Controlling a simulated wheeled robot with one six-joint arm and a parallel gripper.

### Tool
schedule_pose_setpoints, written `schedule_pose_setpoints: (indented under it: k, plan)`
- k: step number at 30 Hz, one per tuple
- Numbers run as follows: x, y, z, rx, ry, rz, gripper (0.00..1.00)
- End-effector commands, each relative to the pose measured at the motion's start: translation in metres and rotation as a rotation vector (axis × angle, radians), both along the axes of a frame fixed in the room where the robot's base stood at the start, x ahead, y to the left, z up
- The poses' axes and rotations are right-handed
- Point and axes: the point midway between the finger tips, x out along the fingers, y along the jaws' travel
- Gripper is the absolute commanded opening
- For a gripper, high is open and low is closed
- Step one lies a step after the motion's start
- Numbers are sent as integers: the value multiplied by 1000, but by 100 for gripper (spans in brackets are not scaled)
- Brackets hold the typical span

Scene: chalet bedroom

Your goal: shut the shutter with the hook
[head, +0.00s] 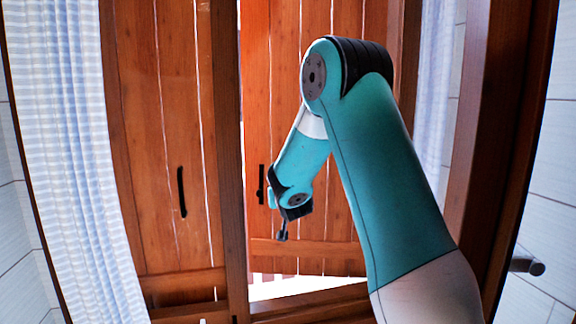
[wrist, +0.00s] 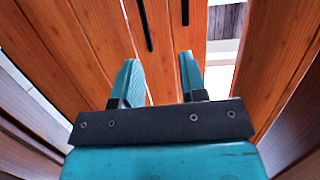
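Two wooden plank shutter leaves fill the window. The left leaf (head: 150,120) has a black upright handle (head: 182,192) and looks flush with the frame. The right leaf (head: 275,110) has a similar handle (head: 261,184); its lower edge slants away from the sill, with a bright wedge below, so it appears partly swung outward. My gripper (head: 272,199) is in front of the right leaf, near its handle, partly hidden by my wrist. In the wrist view my gripper (wrist: 159,65) has its teal fingers apart with nothing between them. I cannot make out a hook for certain.
A striped curtain (head: 70,150) hangs at the left and another (head: 436,80) at the right. A thick wooden frame (head: 500,140) stands right of my arm. A dark peg (head: 527,264) sticks out low on the right wall. A bright gap (wrist: 222,60) shows in the wrist view.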

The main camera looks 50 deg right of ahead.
Motion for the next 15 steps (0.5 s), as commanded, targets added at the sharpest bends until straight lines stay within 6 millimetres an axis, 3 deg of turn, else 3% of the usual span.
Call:
schedule_pose_setpoints:
  k: [1,3,10,15]
  plan:
    - [3,-18,5,-38,-55,-21,39]
    - [5,-34,14,-85,-122,-35,39]
    - [16,-57,27,-135,-188,-44,39]
    - [40,-77,30,-134,-187,-44,39]
